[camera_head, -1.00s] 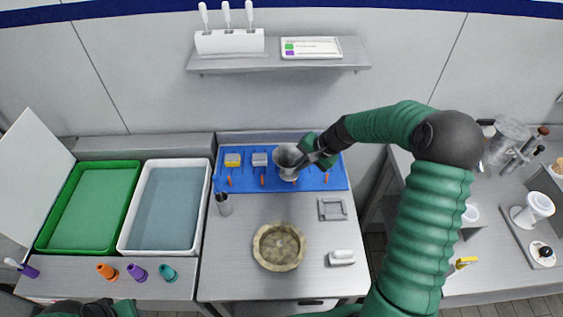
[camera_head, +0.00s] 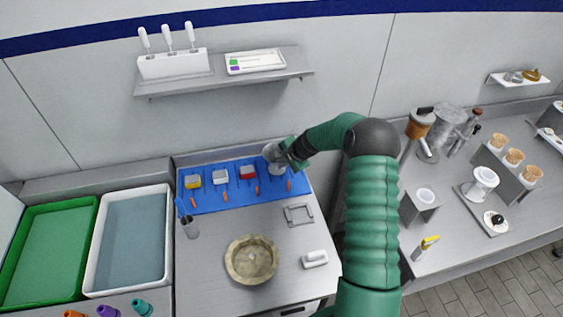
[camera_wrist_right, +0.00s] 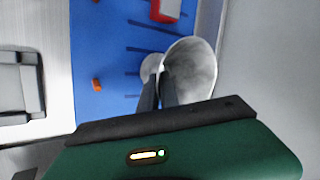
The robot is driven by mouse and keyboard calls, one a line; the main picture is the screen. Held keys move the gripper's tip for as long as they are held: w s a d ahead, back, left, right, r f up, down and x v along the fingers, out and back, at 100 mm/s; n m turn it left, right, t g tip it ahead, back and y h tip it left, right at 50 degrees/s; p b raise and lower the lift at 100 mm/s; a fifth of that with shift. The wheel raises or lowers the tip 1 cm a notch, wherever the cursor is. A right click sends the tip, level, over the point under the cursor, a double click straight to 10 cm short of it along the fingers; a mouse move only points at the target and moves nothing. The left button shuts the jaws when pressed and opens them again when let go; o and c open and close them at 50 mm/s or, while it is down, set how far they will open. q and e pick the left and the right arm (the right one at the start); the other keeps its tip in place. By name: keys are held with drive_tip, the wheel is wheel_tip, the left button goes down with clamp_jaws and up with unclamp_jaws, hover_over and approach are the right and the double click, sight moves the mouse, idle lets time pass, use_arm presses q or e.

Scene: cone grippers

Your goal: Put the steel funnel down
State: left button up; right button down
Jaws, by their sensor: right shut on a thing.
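The steel funnel (camera_head: 271,153) is at the back right of the blue mat (camera_head: 215,203), with its wide grey mouth facing up in the head view. My right gripper (camera_head: 288,156) is shut on it from the right. In the right wrist view, the dark fingers (camera_wrist_right: 158,90) meet the funnel (camera_wrist_right: 195,62) between its wide cone and narrower end. The blue mat (camera_wrist_right: 105,65) lies behind it there. I cannot tell whether the funnel touches the mat. My left gripper is out of view.
A stone bowl (camera_head: 251,260), metal frame (camera_head: 299,214) and white-handled item (camera_head: 315,259) stand in front. A shelf (camera_head: 225,80) hangs above.

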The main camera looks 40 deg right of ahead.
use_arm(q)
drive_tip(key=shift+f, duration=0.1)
